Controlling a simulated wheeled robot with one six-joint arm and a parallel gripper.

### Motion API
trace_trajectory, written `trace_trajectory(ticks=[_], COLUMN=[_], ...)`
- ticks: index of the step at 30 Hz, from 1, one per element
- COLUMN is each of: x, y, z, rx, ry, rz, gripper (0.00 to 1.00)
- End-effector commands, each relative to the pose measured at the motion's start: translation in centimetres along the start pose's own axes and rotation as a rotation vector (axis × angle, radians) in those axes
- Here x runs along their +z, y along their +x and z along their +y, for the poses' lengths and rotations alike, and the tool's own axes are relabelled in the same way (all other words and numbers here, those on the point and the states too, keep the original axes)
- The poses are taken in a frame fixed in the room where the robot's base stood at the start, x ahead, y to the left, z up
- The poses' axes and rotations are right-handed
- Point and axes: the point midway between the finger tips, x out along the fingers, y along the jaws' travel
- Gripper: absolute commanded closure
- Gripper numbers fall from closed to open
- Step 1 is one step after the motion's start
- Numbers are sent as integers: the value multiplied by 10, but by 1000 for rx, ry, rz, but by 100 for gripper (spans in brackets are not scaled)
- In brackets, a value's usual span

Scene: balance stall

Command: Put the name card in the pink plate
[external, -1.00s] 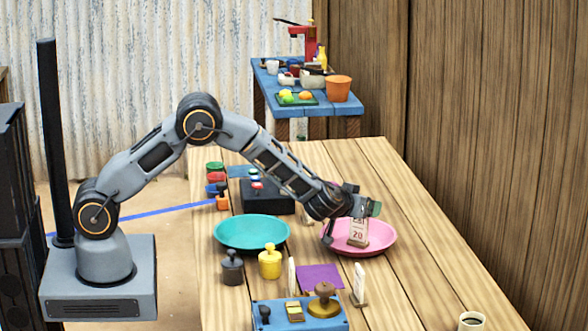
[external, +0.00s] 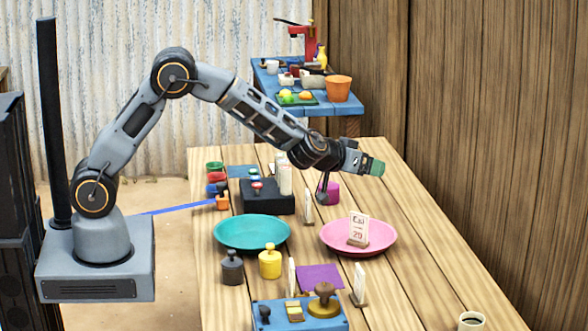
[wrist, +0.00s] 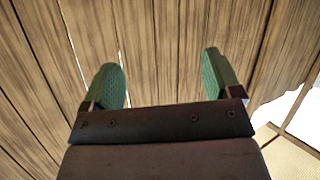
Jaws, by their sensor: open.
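The name card (external: 359,230) is a small white card with dark print on a brown base. It stands upright in the pink plate (external: 334,247), which lies on the wooden table. My gripper (external: 374,167) is raised above and behind the pink plate, apart from the card. In the wrist view my gripper (wrist: 165,80) shows two green fingers spread wide with nothing between them, facing the wooden wall.
A teal plate (external: 230,245) lies left of the pink plate. Yellow (external: 270,264) and dark (external: 232,268) weights stand in front of it. A blue tray (external: 270,322) holds a stamp, and other white cards (external: 360,280) stand nearby. A magenta weight (external: 331,190) stands behind the pink plate.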

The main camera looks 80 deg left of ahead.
Motion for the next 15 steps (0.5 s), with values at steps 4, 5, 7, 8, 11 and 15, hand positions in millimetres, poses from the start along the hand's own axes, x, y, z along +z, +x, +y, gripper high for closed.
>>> trace_trajectory(ticks=[4,5,7,8,11,15], x=[-28,-28,-24,-20,-2,30], y=[-85,-104,-147,-165,-222,-286], z=[26,27,26,23,5,-35], rx=[267,309,390,416,463,444], ry=[48,65,112,134,214,319], rz=[-111,-145,-229,-268,-400,-567], gripper=[16,16,16,16,16,16])
